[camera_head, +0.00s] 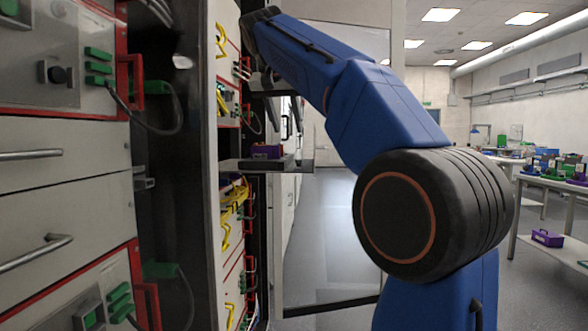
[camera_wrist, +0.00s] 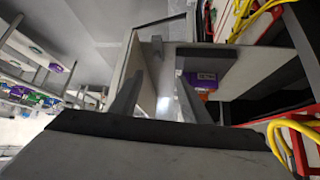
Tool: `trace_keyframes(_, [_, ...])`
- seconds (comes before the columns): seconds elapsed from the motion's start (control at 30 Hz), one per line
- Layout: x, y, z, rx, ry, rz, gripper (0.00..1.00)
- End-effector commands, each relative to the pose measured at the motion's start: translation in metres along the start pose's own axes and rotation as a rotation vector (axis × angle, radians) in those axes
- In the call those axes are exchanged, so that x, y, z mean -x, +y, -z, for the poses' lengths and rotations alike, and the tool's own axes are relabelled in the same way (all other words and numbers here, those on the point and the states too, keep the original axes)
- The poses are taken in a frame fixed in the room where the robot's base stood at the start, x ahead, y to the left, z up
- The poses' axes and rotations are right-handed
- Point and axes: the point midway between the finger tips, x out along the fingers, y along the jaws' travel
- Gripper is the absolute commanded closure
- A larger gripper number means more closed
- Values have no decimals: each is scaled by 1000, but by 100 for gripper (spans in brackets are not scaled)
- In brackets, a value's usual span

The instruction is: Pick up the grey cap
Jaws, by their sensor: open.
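My gripper (camera_wrist: 160,76) is open in the wrist view, with its two grey fingers apart and nothing between them. A purple box (camera_wrist: 203,80) with an orange part below it shows just right of the fingers. In the head view, the purple box (camera_head: 267,151) sits on a small grey shelf (camera_head: 240,164) at the rack's side, below my wrist. A small grey block (camera_wrist: 156,43) lies beyond the fingertips in the wrist view; I cannot tell whether it is the grey cap.
The rack (camera_head: 60,190) with drawers, green connectors and red handles fills the left. Yellow cables (camera_wrist: 252,18) hang close to the gripper's right side. Tables (camera_head: 550,190) with coloured boxes stand far right. The floor (camera_head: 335,220) between is open.

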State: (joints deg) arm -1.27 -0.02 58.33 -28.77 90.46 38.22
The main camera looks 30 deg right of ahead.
Motion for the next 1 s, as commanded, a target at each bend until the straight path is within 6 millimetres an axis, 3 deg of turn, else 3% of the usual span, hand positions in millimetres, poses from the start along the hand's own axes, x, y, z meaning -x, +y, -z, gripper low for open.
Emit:
trace_keyframes(0.4, [-74,1,-1,1,-3,-1,57])
trace_keyframes(0.77, [-102,1,-2,1,-2,1,57])
trace_keyframes(1.0, [-133,6,-4,1,-3,0,57])
